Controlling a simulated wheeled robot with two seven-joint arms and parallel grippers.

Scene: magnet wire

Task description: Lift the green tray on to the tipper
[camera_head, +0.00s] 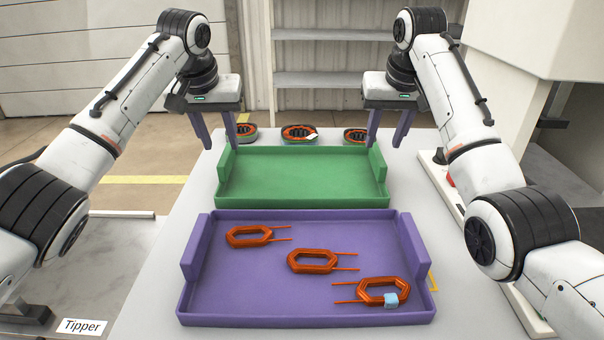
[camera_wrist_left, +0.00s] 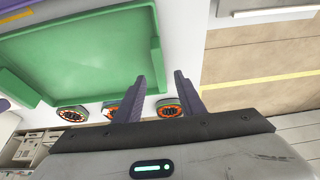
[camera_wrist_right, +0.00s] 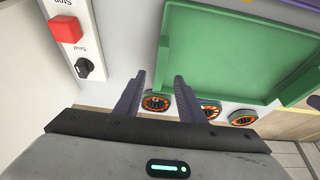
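The empty green tray (camera_head: 300,178) lies on the white table behind the purple tray. It also shows in the left wrist view (camera_wrist_left: 85,45) and the right wrist view (camera_wrist_right: 225,55). My left gripper (camera_head: 218,148) is open and empty, above and beyond the tray's far left corner. My right gripper (camera_head: 387,142) is open and empty, above the tray's far right corner. Neither gripper touches the tray. The tipper is marked by a "Tipper" label (camera_head: 82,326) at the lower left, by a grey surface (camera_head: 115,262).
The purple tray (camera_head: 290,275) in front holds three orange wire coils (camera_head: 313,262), one with a pale blue piece (camera_head: 391,300). Several round dark parts with orange rings (camera_head: 299,134) stand behind the green tray. A panel with a red button (camera_wrist_right: 65,30) is on the right.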

